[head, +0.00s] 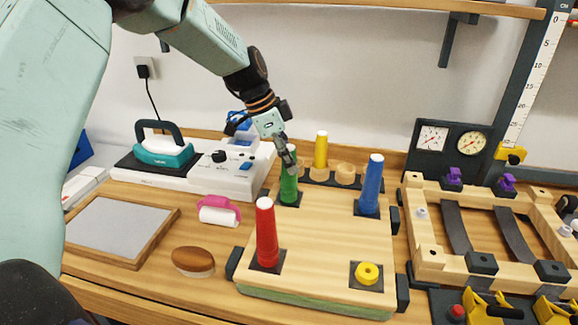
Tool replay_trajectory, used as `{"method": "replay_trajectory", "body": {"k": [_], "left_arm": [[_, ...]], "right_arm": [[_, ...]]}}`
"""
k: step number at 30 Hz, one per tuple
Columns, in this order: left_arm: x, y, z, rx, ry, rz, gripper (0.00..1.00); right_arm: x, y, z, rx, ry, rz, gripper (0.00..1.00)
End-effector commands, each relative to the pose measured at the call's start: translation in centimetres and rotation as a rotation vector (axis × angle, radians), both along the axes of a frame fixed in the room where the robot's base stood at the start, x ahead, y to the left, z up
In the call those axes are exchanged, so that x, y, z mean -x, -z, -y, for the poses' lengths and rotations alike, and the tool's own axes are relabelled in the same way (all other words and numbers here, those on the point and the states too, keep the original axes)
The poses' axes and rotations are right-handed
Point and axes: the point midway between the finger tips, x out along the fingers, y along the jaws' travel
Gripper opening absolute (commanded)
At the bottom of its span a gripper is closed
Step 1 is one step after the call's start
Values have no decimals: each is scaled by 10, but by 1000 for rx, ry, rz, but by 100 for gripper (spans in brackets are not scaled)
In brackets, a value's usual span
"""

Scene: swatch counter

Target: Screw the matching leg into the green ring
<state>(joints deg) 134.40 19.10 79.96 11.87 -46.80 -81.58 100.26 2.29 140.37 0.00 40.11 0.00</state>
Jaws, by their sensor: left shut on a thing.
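A pale wooden board (320,240) lies on the counter with dark square pads near its corners. The green leg (289,188) stands upright on the back left pad, where the green ring is hidden beneath it. My left gripper (288,161) is shut on the green leg's upper end from above. The red leg (266,235) stands at the front left and the blue leg (371,185) at the back right. The yellow ring (367,273) is bare at the front right. The yellow leg (321,150) stands in a dark rack (332,183) behind the board. My right gripper is out of view.
Left of the board are a brown brush (193,261), a pink-handled roller (219,213), a framed grey panel (118,226), and a white control box (228,165). A wooden clamp frame (428,237) stands close on the right. The board's middle is clear.

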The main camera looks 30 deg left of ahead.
Motion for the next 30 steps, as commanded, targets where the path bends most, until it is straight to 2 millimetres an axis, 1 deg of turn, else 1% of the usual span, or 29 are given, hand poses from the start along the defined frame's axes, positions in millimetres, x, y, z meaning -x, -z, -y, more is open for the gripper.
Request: {"method": "replay_trajectory", "body": {"k": [4, 9, 12, 18, 19, 23, 30], "left_arm": [[0, 2, 0, 1, 176, -4, 0], [1, 0, 0, 0, 356, -5, 0], [1, 0, 0, 2, 402, -4, 0], [1, 0, 1, 2, 408, -4, 0], [1, 0, 1, 2, 407, -4, 34], [1, 0, 1, 1, 406, -3, 44], [1, 0, 0, 0, 403, -2, 44]], "right_arm": [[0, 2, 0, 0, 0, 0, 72], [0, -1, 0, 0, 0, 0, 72], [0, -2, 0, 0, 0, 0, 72], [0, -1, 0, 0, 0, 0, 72], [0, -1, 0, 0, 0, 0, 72], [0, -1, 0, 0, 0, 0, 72], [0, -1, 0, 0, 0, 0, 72]]}}
